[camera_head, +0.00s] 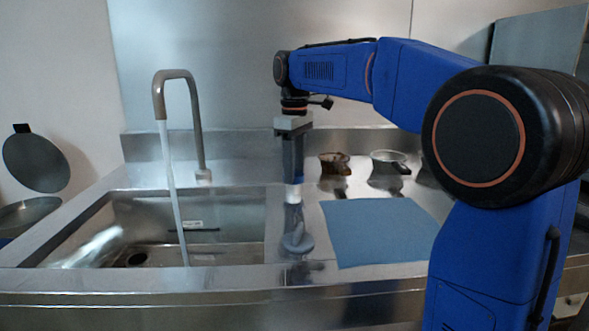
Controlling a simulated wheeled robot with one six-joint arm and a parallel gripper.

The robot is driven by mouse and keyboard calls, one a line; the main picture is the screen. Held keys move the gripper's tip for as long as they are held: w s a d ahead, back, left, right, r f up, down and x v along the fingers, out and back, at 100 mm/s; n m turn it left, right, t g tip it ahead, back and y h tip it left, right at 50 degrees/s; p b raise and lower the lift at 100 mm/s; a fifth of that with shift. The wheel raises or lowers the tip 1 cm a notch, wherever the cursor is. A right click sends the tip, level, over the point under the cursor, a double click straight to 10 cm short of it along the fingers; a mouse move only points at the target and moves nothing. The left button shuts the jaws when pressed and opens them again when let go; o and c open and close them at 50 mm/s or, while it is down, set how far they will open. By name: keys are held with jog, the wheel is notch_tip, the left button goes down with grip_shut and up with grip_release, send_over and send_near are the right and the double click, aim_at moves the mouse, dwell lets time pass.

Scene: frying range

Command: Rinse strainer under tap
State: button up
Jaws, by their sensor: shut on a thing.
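The tap (197,125) is a grey gooseneck behind the sink. A stream of water (173,195) runs from its spout into the sink (215,215). My gripper (293,188) points down over the steel just right of the sink. It is shut on a small, pale grey thing that looks like the strainer (298,240), with a rounded part at the lower end. Its outline blends with reflections in the steel, so I cannot tell whether it touches the counter. It is to the right of the stream and apart from it.
A blue cloth (380,230) lies on the counter at right. Behind it stand a brown small pan-like vessel (333,163) and a grey one (388,160). A round dark lidded bin (36,163) is at far left. The sink's front rim (140,280) runs across the foreground.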

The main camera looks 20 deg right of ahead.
dwell(0.3)
jog(key=o, duration=1.1)
jog(key=shift+c, duration=0.2)
notch_tip(320, 180, up, 18)
jog(key=shift+f, duration=0.25)
